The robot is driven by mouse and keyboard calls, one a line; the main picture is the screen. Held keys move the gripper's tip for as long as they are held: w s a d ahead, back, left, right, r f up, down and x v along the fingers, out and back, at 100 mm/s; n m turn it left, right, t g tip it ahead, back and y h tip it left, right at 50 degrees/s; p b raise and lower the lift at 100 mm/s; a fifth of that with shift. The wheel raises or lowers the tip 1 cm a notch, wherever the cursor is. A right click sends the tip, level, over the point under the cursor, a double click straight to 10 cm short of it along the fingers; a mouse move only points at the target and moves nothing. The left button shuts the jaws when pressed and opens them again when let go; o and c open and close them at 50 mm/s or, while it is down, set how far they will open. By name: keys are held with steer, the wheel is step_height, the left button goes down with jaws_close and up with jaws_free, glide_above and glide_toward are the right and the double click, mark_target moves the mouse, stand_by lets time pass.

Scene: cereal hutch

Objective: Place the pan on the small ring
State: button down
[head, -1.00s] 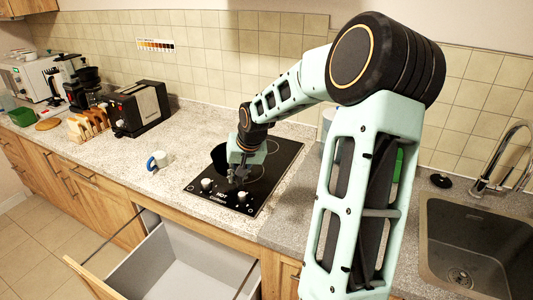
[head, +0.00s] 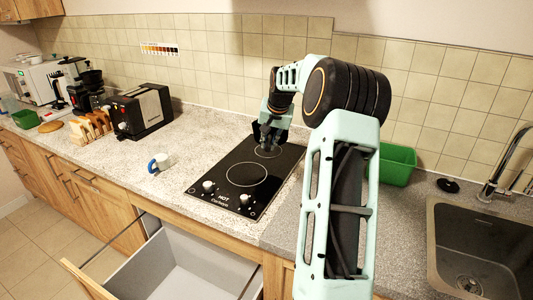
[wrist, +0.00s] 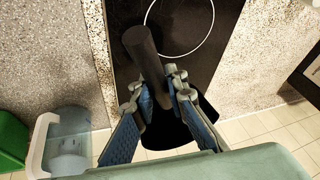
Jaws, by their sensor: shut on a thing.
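The black pan (wrist: 181,132) is in the wrist view, with its dark handle (wrist: 143,50) passing between my fingers. My gripper (wrist: 160,88) is shut on the handle. In the head view my gripper (head: 267,140) is over the back of the black cooktop (head: 213,180), and the pan can hardly be told from the dark fingers. The small ring (head: 268,155) shows partly below my gripper at the back of the cooktop. The larger ring (head: 246,174) in front is bare. I cannot tell whether the pan touches the cooktop.
A blue-handled mug (head: 161,162) stands left of the cooktop, with a black toaster (head: 141,111) farther back. A green container (head: 397,165) is to the right, before the sink (head: 477,245). A clear jug (wrist: 72,140) shows in the wrist view. A drawer (head: 188,262) is open below.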

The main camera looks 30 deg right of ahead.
steer(key=w+d+f+p, duration=0.1)
steer(key=w+f, duration=0.1)
steer(key=w+d+f+p, duration=0.1)
steer(key=w+d+f, duration=0.1)
steer(key=w, duration=0.1)
steer(key=w+d+f+p, duration=0.1)
steer(key=w+f, duration=0.2)
steer(key=shift+w+d+f, duration=0.1)
steer(key=shift+d, duration=0.05)
steer(key=shift+w+d+f, duration=0.1)
steer(key=shift+w+f, duration=0.05)
steer(key=shift+f, duration=0.4)
steer(key=shift+f+p, duration=0.4)
steer(key=shift+f, duration=0.85)
steer(key=shift+f, duration=0.15)
steer(key=c, duration=2.2)
jaws_free()
steer(key=shift+c, duration=0.2)
steer(key=o, duration=0.3)
